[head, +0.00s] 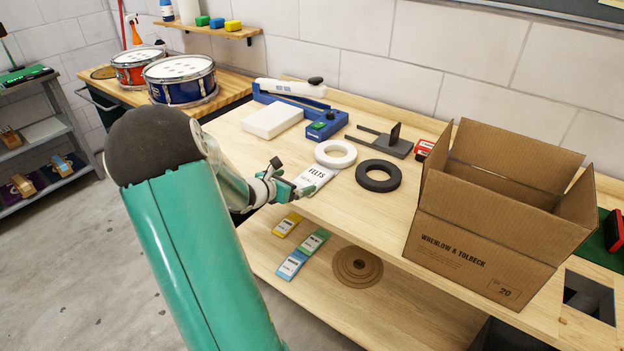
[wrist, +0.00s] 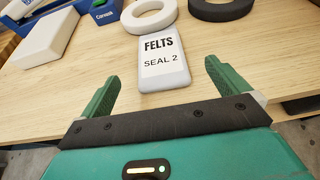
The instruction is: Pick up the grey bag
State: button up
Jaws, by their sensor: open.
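The grey bag (head: 316,177) lies flat near the front edge of the workbench, with a white label reading FELTS. In the wrist view the bag (wrist: 165,80) lies straight ahead of my gripper, and its label reads FELTS, SEAL 2. My gripper (wrist: 162,72) is open and empty, with one green finger on each side of the bag's near end in the picture. Bare wood shows between each finger and the bag. In the head view my gripper (head: 287,182) is at the bench's front edge, just left of the bag, and partly hides it.
A white ring (head: 335,154) and a black ring (head: 378,176) lie just behind the bag. A white block (head: 272,121) and a blue tool holder (head: 327,125) are farther back. An open cardboard box (head: 470,240) stands right. Several coloured packets (head: 300,250) lie on the lower shelf.

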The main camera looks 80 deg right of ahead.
aim_at(314, 175)
jog(key=x, duration=0.3)
jog(key=shift+s+d+f, duration=0.1)
jog(key=shift+s, duration=0.05)
jog(key=shift+w+f+x, duration=0.15)
jog(key=shift+x, duration=1.4)
jog(key=shift+w+f+x, duration=0.1)
jog(key=shift+x, duration=1.45)
jog(key=c, duration=1)
jog(key=shift+o, duration=0.2)
jog(key=shift+r, duration=0.15)
